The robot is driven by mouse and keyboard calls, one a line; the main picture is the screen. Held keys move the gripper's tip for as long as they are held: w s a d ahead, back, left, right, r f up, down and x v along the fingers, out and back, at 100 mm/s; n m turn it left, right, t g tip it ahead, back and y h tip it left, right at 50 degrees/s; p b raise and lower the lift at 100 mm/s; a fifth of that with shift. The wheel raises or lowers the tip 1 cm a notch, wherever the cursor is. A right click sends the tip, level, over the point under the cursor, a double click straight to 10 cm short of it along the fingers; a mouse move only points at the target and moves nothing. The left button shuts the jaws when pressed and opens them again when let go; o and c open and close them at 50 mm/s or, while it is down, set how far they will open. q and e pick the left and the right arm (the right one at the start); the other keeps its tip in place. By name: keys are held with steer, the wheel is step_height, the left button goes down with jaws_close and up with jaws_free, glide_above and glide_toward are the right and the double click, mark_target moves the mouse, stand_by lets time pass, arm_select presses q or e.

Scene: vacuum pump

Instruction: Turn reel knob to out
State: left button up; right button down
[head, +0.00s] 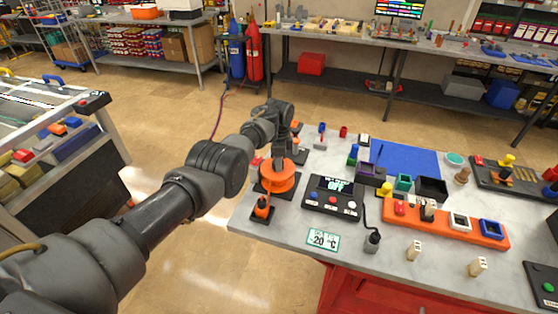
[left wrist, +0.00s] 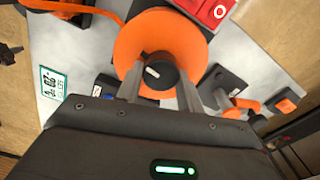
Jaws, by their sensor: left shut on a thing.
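The orange reel (head: 280,179) stands at the near left corner of the table. In the left wrist view the reel (left wrist: 190,45) shows as a wide orange disc with a black knob (left wrist: 156,83) at its middle. The knob has a short white mark on top. My left gripper (left wrist: 158,70) reaches down from above, one finger on each side of the knob, and is shut on it. In the head view my left gripper (head: 283,152) hides the knob. I cannot read any in or out marking. My right gripper is not in view.
A black control box (head: 332,197) reading OFF stands right of the reel, with a -20 °C card (head: 323,239) in front. A small orange-and-black part (head: 262,209) is close to the reel's near side. A red switch (left wrist: 212,10) is beside the reel. An orange tray (head: 460,232) lies further right.

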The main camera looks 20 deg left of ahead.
arm_select(q)
steer(key=n, duration=0.5)
steer(key=shift+w+n, duration=0.1)
steer(key=shift+n, duration=0.2)
steer(key=n, duration=0.4)
steer(key=shift+a+n, duration=0.1)
steer(key=shift+n, duration=0.2)
steer(key=n, duration=0.4)
steer(key=shift+n+b, duration=0.3)
steer(key=shift+b, duration=0.05)
steer(key=n, duration=0.4)
steer(key=shift+a+f+b, duration=0.1)
steer(key=shift+b, duration=0.25)
steer(key=n+b, duration=0.1)
steer(key=n, duration=0.4)
steer(key=n+b, duration=0.1)
steer(key=n, duration=0.3)
steer(key=shift+a+b, duration=0.1)
steer(key=shift+b, duration=0.25)
steer(key=n+b, duration=0.1)
steer(key=n, duration=0.4)
steer(key=shift+b, duration=0.4)
steer(key=n, duration=0.1)
steer(key=n+b, duration=0.1)
steer(key=n, duration=0.2)
steer(key=shift+s+n+b, duration=0.25)
steer(key=shift+n+b, duration=0.05)
steer(key=shift+n, duration=0.1)
